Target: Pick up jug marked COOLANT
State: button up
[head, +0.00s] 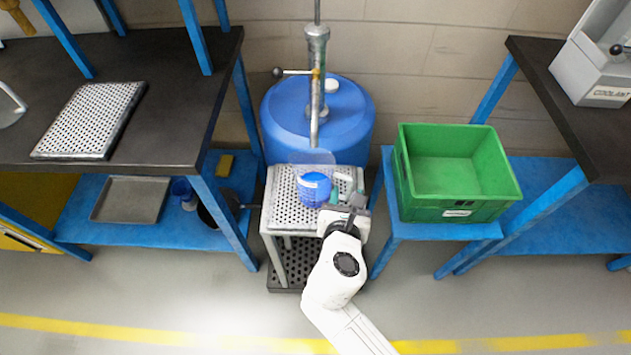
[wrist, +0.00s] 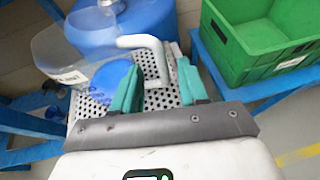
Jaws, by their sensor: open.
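A clear jug (head: 313,187) with blue liquid and a white handle stands on a perforated metal stand (head: 282,213), below the pump spout. Its label is too small to read. In the wrist view the jug (wrist: 80,48) is at the left, its white handle (wrist: 158,50) reaching towards me. My gripper (head: 346,198) is at the jug's right side. In the wrist view its teal fingers (wrist: 158,88) are apart, with the handle appearing between them; I cannot tell whether they touch it. A grey-white boxy unit (head: 590,60) at the upper right bears the word COOLANT.
A blue drum (head: 278,115) with a metal hand pump (head: 317,85) stands behind the stand. A green crate (head: 420,200) sits on a blue stool close to the right. A dark workbench (head: 175,130) with a perforated tray (head: 90,120) is at the left. The floor in front is clear.

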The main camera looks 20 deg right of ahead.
aim_at(350, 190)
jog(key=shift+b+x, duration=0.3)
jog(key=shift+x, duration=2.4)
jog(key=shift+s+d+r, duration=0.1)
jog(key=shift+c, duration=0.3)
grip_shut()
